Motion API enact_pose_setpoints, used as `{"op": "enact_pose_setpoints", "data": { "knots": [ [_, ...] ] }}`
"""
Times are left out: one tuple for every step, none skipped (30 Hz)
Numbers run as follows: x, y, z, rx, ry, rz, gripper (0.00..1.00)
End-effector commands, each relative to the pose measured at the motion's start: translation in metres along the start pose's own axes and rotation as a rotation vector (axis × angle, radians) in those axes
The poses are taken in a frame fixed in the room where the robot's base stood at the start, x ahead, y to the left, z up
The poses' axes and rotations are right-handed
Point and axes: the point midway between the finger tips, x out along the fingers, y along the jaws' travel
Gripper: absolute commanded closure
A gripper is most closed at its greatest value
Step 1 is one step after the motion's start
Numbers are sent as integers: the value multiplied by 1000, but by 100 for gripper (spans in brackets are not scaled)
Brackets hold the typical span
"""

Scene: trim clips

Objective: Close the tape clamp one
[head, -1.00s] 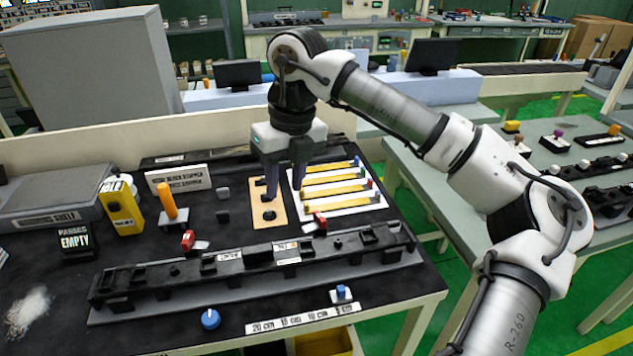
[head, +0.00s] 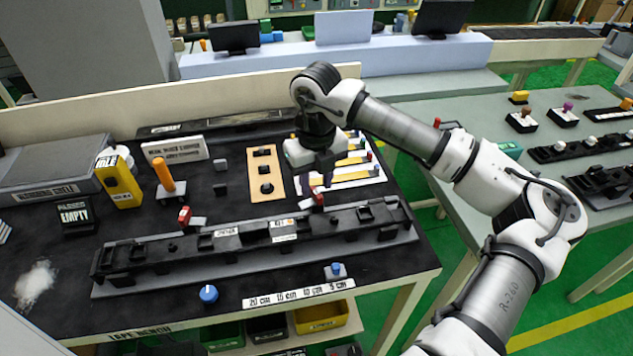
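Two small clamps with red handles stand behind the long black trim fixture (head: 255,242) on the bench. One red clamp (head: 184,216) is at the left with its handle upright. The other red clamp (head: 318,198) is at the right, behind the fixture's right half. I cannot tell which of them is clamp one. My gripper (head: 316,183) points down just above and behind the right red clamp. Its two dark fingers appear apart with nothing between them. I cannot tell whether a fingertip touches the handle.
A wooden board with black knobs (head: 259,155) and a white board with yellow strips (head: 367,174) lie behind the fixture. An orange upright handle (head: 164,174), a yellow box (head: 120,184) and a sign (head: 175,149) stand left. A blue knob (head: 208,293) is in front.

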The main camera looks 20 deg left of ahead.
Motion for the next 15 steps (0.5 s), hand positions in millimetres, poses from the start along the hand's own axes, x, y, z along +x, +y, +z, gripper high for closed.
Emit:
{"op": "enact_pose_setpoints", "data": {
  "knots": [
    [6, 0, 0, 1, 2, 2, 65],
    [9, 0, 0, 1, 1, 2, 65],
    [13, 0, 0, 1, 0, 2, 65],
    [16, 0, 0, 1, 0, 2, 65],
    [18, 0, 0, 1, 0, 2, 65],
    [20, 0, 0, 1, 0, 1, 65],
    [21, 0, 0, 1, 0, 1, 65],
    [22, 0, 0, 0, 0, 0, 65],
    [23, 0, 0, 0, 0, 0, 65],
    [23, 0, 0, 0, -1, 0, 65],
    [23, 0, 0, 0, -1, -1, 65],
    [23, 0, 0, 0, -1, -1, 65],
    [23, 0, 0, 0, -1, -1, 65],
    [23, 0, 0, 0, -1, -1, 65],
    [23, 0, 0, 0, -1, -1, 65]
  ]
}}
